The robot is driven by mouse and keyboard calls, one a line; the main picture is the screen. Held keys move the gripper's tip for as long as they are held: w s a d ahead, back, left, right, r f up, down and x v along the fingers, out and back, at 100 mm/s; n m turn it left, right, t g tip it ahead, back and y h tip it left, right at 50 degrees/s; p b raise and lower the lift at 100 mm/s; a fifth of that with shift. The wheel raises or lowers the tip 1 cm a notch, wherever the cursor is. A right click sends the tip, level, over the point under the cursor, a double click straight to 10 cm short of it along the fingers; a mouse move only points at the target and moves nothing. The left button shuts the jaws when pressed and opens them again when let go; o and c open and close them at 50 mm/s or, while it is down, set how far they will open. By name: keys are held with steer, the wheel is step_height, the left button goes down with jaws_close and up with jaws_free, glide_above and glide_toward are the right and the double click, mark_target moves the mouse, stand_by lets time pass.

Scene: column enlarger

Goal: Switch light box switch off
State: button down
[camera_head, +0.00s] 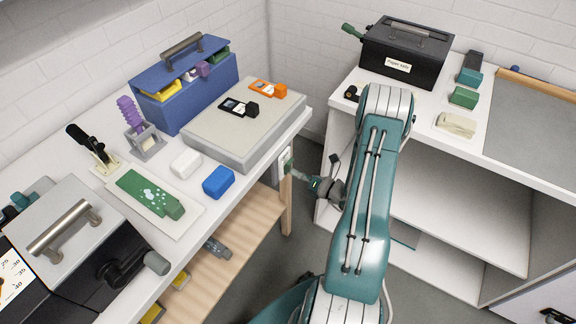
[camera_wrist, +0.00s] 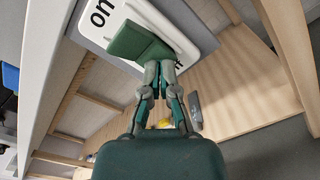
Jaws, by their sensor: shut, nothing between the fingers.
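The switch is a green rocker (camera_wrist: 140,42) on a white plate (camera_wrist: 185,20) with a grey border in the wrist view. The plate reads "on" beside one end of the rocker; lettering at the other end is mostly covered by my fingers. In the head view the plate (camera_head: 286,158) is on the bench's end, below the grey light box (camera_head: 222,135). My gripper (camera_wrist: 160,66) is shut and empty, with its fingertips right at the rocker's near edge. I cannot tell if they touch it. In the head view my gripper (camera_head: 296,173) is partly behind my arm.
The light box top holds a black slide (camera_head: 234,106) and an orange one (camera_head: 264,88). A wooden lower shelf (camera_head: 215,260) and a bench leg (camera_head: 286,205) are close to my gripper. A second bench with a black box (camera_head: 405,50) stands at the right.

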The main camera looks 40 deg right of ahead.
steer(key=shift+s, duration=0.1)
steer(key=shift+v, duration=2.45)
steer(key=v, duration=1.2)
